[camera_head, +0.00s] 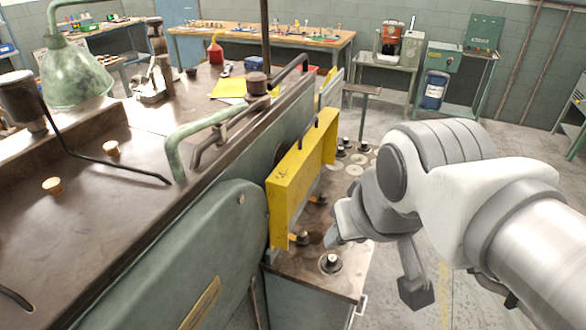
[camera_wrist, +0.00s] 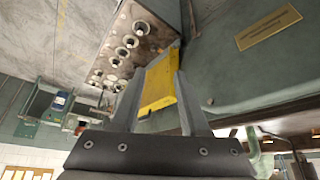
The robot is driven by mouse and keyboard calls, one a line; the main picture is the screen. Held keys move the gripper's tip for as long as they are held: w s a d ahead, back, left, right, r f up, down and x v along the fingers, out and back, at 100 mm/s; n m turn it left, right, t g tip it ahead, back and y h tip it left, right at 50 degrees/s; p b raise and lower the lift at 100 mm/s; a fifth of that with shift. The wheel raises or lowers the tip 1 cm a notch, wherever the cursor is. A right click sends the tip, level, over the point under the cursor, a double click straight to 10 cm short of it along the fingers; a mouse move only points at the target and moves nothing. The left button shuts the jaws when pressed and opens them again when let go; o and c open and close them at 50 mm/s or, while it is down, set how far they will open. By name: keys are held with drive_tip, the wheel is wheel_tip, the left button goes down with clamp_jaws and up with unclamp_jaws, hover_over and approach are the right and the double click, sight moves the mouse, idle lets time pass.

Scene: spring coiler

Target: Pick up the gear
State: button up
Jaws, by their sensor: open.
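Several round, gear-like metal parts stand or lie on the brown metal ledge (camera_head: 345,284) beside the green machine. One dark round part with a shiny centre (camera_head: 330,262) is near the front, and pale flat discs (camera_head: 354,170) lie farther back. I cannot tell which is the gear. The wrist view shows round parts (camera_wrist: 130,41) in a row on the ledge, left of the fingers. My gripper (camera_wrist: 160,72) is open and empty, its two fingers spread before the yellow guard. In the head view my gripper (camera_head: 338,232) hangs over the ledge, partly hidden by my wrist.
The yellow guard (camera_head: 290,180) stands upright along the machine's side, close to my gripper. The green machine (camera_head: 180,250) fills the left. A wooden workbench (camera_head: 260,38) and carts (camera_head: 380,72) stand at the back. Open floor lies to the right.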

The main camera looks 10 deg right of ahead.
drive_tip(key=shift+o, duration=0.2)
drive_tip(key=shift+o, duration=2.4)
drive_tip(key=shift+w+f+m, duration=0.1)
drive_tip(key=shift+w+m, duration=0.2)
drive_tip(key=o, duration=0.4)
drive_tip(key=w+f+m+b, duration=0.1)
drive_tip(key=w, duration=0.1)
drive_tip(key=w+m+g, duration=0.1)
drive_tip(key=w+m, duration=0.1)
drive_tip(key=w+d+f+m+b, duration=0.1)
drive_tip(key=w+m, duration=0.1)
drive_tip(key=shift+w+d+f+g+y+b, duration=0.1)
drive_tip(key=shift+w+f+g+y+b, duration=0.2)
drive_tip(key=shift+f, duration=0.05)
drive_tip(key=shift+c, duration=0.2)
drive_tip(key=m+g+b, duration=0.4)
drive_tip(key=m+b, duration=0.2)
drive_tip(key=m, duration=1)
hover_over(332, 257)
wheel_tip(332, 257, down, 21)
drive_tip(key=f, duration=1.2)
drive_tip(key=shift+d+f, duration=0.15)
drive_tip(key=shift+d, duration=0.05)
drive_tip(key=shift+a+f, duration=0.2)
drive_tip(key=shift+f, duration=2.35)
